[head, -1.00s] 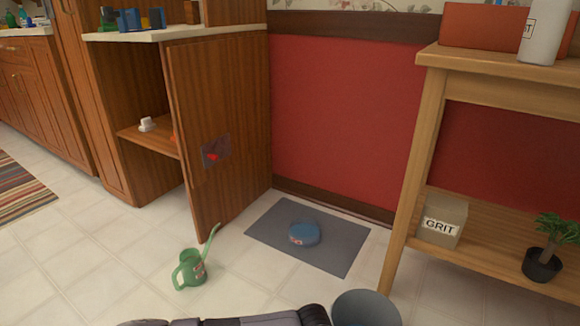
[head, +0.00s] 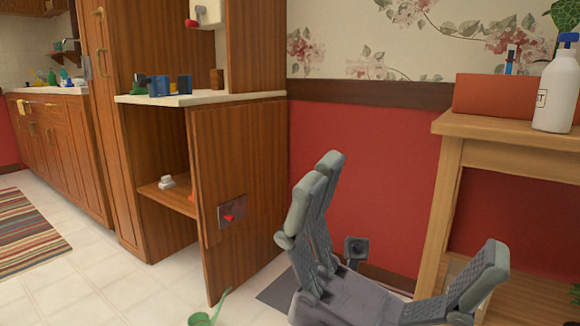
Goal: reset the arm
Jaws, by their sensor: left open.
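My left gripper (head: 405,220) is large in the foreground, right of centre in the head view. Its grey fingers are spread wide, and nothing shows between them. It stands in front of the red wall and hides most of the grey mat (head: 272,290) on the floor. My right gripper is not in view.
An open wooden cabinet door (head: 240,165) stands to the left of the gripper. A wooden table (head: 470,126) with an orange-red box (head: 495,95) and a white bottle (head: 556,92) is at the right. A green watering can (head: 203,318) is partly cut off at the bottom.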

